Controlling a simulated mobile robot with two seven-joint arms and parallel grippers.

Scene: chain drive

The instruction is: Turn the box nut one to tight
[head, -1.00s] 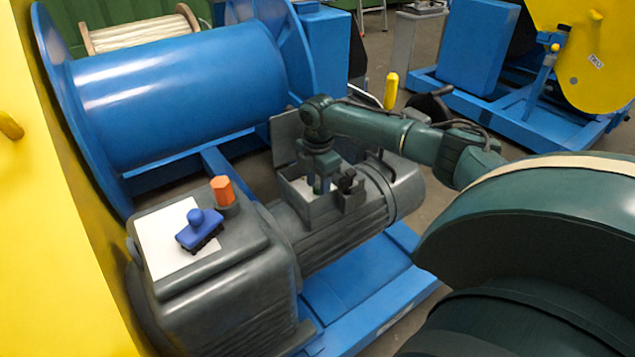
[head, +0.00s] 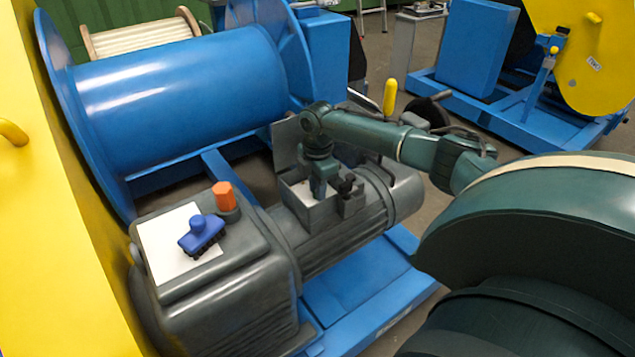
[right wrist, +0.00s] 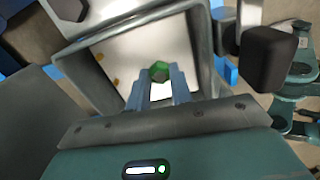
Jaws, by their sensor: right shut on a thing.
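The open grey terminal box (head: 312,220) sits on top of the motor, and it also shows in the right wrist view (right wrist: 205,55). Inside it, a green nut (right wrist: 160,72) stands against the pale floor. My right gripper (head: 320,192) reaches down into the box from above. In the right wrist view its two fingers (right wrist: 161,84) are close together, shut on the green nut. In the head view the nut is hidden by the gripper and the box wall. My left gripper is not in view.
A black fitting (head: 347,186) projects at the box's right side. A raised lid plate (head: 284,143) stands behind the box. A blue tool (head: 201,235) and an orange hex piece (head: 223,196) rest on the gearbox. A yellow handle (head: 390,97) stands behind my arm.

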